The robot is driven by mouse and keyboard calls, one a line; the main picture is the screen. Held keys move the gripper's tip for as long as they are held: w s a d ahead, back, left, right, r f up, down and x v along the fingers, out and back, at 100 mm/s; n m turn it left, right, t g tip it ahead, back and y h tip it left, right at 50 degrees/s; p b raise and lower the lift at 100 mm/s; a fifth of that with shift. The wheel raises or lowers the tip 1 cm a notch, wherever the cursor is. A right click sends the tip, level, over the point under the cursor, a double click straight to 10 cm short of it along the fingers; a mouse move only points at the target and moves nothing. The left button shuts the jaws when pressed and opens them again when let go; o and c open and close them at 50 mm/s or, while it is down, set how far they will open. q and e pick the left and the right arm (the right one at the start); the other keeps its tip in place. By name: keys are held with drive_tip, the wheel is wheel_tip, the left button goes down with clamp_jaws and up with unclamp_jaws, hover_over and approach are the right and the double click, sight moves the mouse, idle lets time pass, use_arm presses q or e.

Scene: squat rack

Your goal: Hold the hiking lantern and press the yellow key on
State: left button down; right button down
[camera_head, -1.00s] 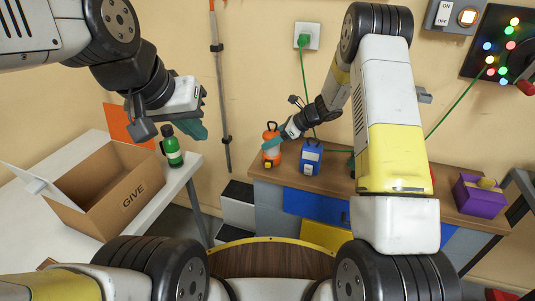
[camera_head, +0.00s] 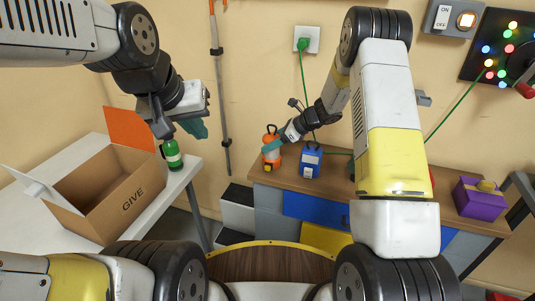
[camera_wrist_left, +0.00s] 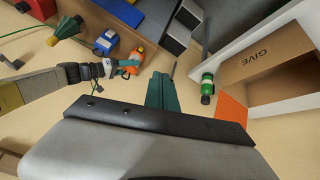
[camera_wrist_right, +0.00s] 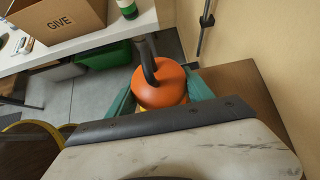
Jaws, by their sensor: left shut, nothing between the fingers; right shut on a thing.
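The orange hiking lantern (camera_head: 270,148) stands upright at the left end of the wooden counter, with a yellow key (camera_head: 268,166) low on its front. In the right wrist view its orange top and dark handle (camera_wrist_right: 160,90) sit between the green fingers. My right gripper (camera_head: 273,146) is shut on the lantern from the right side. My left gripper (camera_head: 197,127) is shut and empty, in the air above the white table near the green bottle, left of the lantern. In the left wrist view the lantern (camera_wrist_left: 132,62) is beyond its closed green fingers (camera_wrist_left: 162,90).
A blue lantern (camera_head: 311,160) stands just right of the orange one. A purple box (camera_head: 480,196) is at the counter's right. The GIVE carton (camera_head: 125,200) and green bottle (camera_head: 172,153) are on the white table (camera_head: 30,235). A gap separates table and counter.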

use_arm(q)
drive_tip(key=w+f+n, duration=0.5)
drive_tip(key=w+f, duration=1)
drive_tip(key=w, duration=0.1)
drive_tip(key=d+f+n+t+h, duration=0.1)
drive_tip(key=d+f+n+t, duration=0.2)
drive_tip(key=f+n, duration=0.3)
drive_tip(key=d+f+n+t+h, duration=0.1)
drive_tip(key=d+f+n+t, duration=0.2)
drive_tip(key=n, duration=0.9)
drive_tip(key=s+d+f+n+t+h, duration=0.1)
drive_tip(key=d+f+n+t+h, duration=0.1)
drive_tip(key=f+n, duration=0.6)
drive_tip(key=shift+d+f+n+t, duration=0.4)
drive_tip(key=shift+d+f+t, duration=0.4)
drive_tip(key=shift+t, duration=0.6)
drive_tip(key=shift+s, duration=0.1)
idle(1.0)
